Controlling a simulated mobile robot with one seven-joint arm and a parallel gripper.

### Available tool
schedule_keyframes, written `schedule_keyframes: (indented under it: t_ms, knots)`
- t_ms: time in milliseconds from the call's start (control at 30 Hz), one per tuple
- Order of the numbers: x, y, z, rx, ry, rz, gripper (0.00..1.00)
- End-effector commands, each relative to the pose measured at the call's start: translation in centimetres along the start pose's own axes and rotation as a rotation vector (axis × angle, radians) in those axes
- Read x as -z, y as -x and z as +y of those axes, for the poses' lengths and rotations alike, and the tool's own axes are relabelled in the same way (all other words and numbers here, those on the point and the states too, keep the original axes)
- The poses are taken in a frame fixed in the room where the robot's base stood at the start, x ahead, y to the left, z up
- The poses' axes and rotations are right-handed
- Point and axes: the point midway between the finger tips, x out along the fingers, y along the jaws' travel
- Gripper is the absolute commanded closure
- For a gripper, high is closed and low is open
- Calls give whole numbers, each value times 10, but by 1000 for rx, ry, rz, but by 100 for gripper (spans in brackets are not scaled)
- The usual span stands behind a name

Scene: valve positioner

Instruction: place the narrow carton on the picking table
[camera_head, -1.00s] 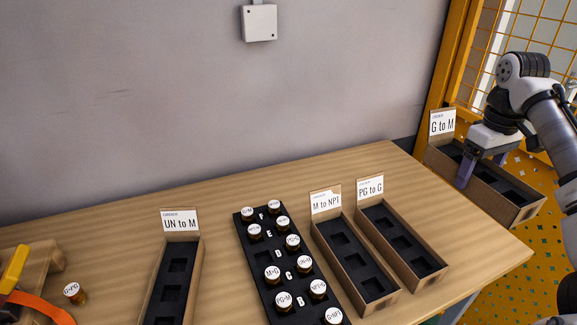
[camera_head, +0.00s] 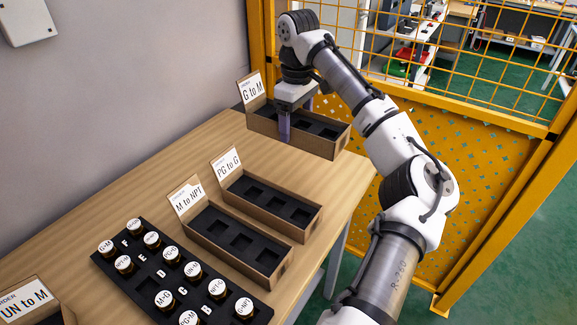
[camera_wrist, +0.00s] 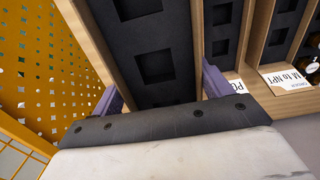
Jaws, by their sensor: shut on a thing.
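The narrow carton, labelled G to M (camera_head: 252,90), is a brown open box with a black insert of square pockets, at the table's far end in the head view. My gripper (camera_head: 297,112) is shut on its long side walls, one purple finger outside each wall. The wrist view shows the carton's black insert (camera_wrist: 150,45) between the two fingers of my gripper (camera_wrist: 160,90). The picking table (camera_head: 150,165) is wood-topped. The carton looks level, over or at the table's far edge; I cannot tell whether its bottom touches the top.
The PG to G carton (camera_head: 228,163) stands nearest to the held one, with bare tabletop between. Beside it are the M to NPT carton (camera_head: 187,203) and a black tray (camera_head: 135,268) of several capped bottles. A yellow fence (camera_head: 440,210) stands beyond the table.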

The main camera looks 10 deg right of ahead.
Motion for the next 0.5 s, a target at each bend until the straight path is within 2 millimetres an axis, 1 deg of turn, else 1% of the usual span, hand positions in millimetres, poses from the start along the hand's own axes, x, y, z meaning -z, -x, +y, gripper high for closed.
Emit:
schedule_keyframes:
  t_ms: [33, 100, 200, 300, 367, 500]
  knots:
    - [0, -15, -1, 6, 1, 2, 48]
    - [0, -33, -1, 5, 0, 2, 48]
    - [0, -57, -1, 5, 0, 3, 48]
    - [0, -77, 0, 3, 0, 2, 48]
    - [0, -87, 0, 2, 0, 1, 48]
    - [0, -98, 0, -1, -1, 1, 48]
